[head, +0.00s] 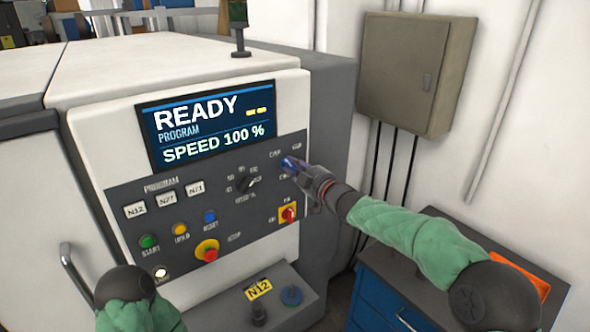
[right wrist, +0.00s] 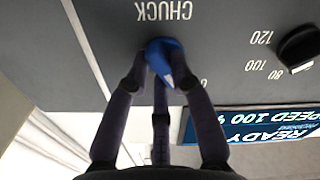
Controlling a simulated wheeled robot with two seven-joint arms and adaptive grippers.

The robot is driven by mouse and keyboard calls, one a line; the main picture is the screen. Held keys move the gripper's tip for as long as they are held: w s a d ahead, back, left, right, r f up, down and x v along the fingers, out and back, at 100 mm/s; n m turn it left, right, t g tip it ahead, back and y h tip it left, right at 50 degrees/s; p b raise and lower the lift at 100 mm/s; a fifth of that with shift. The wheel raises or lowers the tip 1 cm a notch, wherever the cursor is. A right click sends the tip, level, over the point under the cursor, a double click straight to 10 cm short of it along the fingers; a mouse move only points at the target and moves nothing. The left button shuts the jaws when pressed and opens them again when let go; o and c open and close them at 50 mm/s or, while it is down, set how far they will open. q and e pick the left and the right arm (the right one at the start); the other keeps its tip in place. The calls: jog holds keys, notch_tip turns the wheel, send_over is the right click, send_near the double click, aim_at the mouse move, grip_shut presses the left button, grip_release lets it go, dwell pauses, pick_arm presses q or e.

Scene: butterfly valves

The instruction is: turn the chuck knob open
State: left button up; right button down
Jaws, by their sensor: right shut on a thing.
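The blue chuck knob (head: 289,164) is on the dark control panel (head: 262,216), right of the speed dial. In the right wrist view the knob (right wrist: 163,58) sits beside the upside-down word CHUCK, with a white pointer mark on its lower part. My right gripper (head: 293,168) is at the panel with its fingers closed around the knob; the right wrist view shows the fingers (right wrist: 160,78) on both sides of it. Lettering near the knob is partly covered by a finger. My left gripper is out of view; only part of my left arm shows at the bottom left.
A black speed dial (head: 245,183) is left of the knob, and a red switch (head: 289,214) is below it. A red stop button (head: 207,251) is lower left. The screen (head: 208,124) reads READY. A blue cabinet (head: 385,308) stands below my right arm.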

dwell(0.3)
jog(key=c, duration=1.1)
grip_release()
jog(key=shift+o, duration=0.2)
jog(key=shift+d, duration=0.1)
jog(key=v, duration=1.2)
